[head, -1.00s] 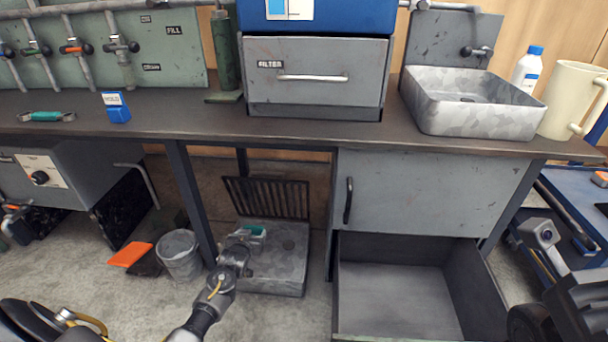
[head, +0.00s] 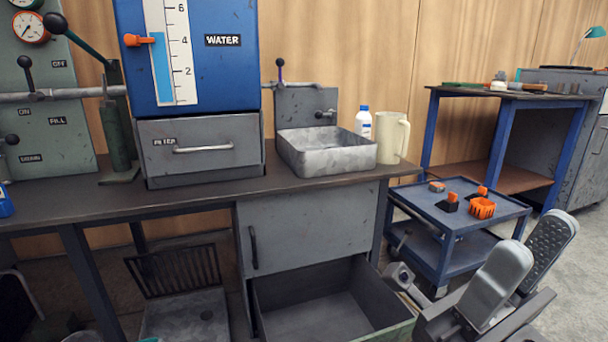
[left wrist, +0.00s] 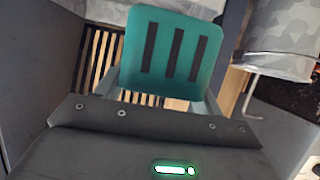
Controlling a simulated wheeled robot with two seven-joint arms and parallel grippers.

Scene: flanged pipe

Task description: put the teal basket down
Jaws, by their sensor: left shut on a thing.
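The teal basket (left wrist: 172,52) fills the upper middle of the left wrist view, its slotted face toward the camera. My left gripper (left wrist: 160,98) is shut on it; its fingertips are partly hidden by the basket. In the head view only a small teal bit (head: 150,339) shows at the bottom edge, by a grey floor box (head: 190,316), and my left gripper is out of frame. I cannot tell whether the basket touches anything below. My right gripper (head: 522,266) is open and empty at the lower right, before the blue cart.
The grey box has a raised slatted grate (head: 175,270) under the bench. An open drawer (head: 325,318) juts out beside it. A bucket (left wrist: 282,40) stands close by in the left wrist view. A blue cart (head: 408,192) with orange parts stands at right.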

